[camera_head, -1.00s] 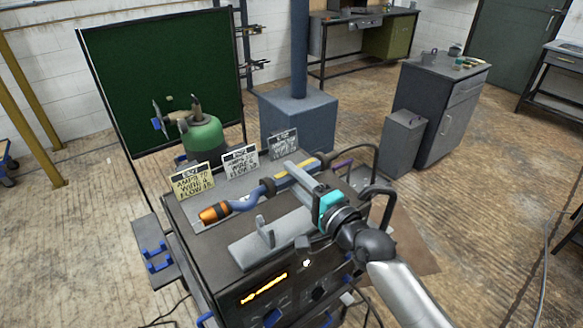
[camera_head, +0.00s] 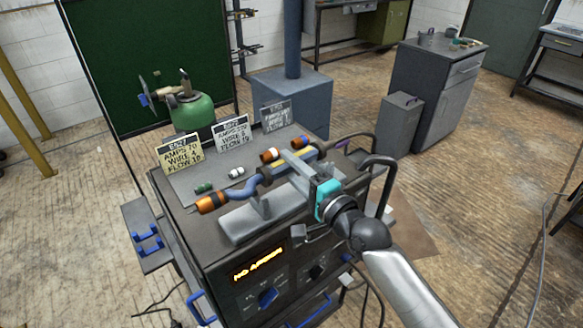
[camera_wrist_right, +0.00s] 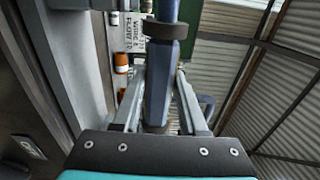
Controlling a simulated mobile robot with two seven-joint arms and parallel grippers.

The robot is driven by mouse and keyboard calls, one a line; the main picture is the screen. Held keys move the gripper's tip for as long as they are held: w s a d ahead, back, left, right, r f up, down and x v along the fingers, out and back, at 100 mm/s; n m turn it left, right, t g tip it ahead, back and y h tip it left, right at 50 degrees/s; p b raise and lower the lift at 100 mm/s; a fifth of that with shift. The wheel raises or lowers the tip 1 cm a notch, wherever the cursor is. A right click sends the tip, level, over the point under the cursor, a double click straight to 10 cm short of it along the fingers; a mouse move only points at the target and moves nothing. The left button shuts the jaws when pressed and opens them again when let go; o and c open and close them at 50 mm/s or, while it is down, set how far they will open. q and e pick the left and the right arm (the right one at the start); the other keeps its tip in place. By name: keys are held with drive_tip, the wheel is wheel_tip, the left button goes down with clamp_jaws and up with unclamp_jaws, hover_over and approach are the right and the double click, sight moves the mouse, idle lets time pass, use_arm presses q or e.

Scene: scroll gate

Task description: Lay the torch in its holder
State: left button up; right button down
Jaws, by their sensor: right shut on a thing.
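The torch has an orange nozzle (camera_head: 212,202), a curved blue neck (camera_head: 242,192) and a blue and yellow handle. My right gripper (camera_head: 298,165) is shut on the handle, which also shows between the fingers in the right wrist view (camera_wrist_right: 160,85). The torch lies roughly level above the welder top, nozzle to the left. The grey holder (camera_head: 240,224), a flat base with an upright cradle, stands on the welder top. The neck end of the handle overlaps the cradle in the head view; I cannot tell if they touch. My left gripper is out of view.
Three setting cards, one yellow (camera_head: 181,156), stand at the back of the welder top (camera_head: 180,215). Small orange, white and green parts (camera_head: 204,188) lie before them. A black hose loops at the right. A green gas bottle (camera_head: 195,112) stands behind.

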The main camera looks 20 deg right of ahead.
drive_tip(key=shift+r, duration=0.15)
idle(0.4)
drive_tip(key=shift+f, duration=0.2)
drive_tip(key=shift+f+b, duration=0.85)
drive_tip(key=shift+f, duration=0.35)
drive_tip(key=shift+f+b, duration=0.4)
drive_tip(key=shift+f, duration=0.35)
idle(0.7)
drive_tip(key=shift+c, duration=2.1)
unclamp_jaws()
drive_tip(key=shift+o, duration=0.3)
drive_tip(key=shift+f, duration=0.1)
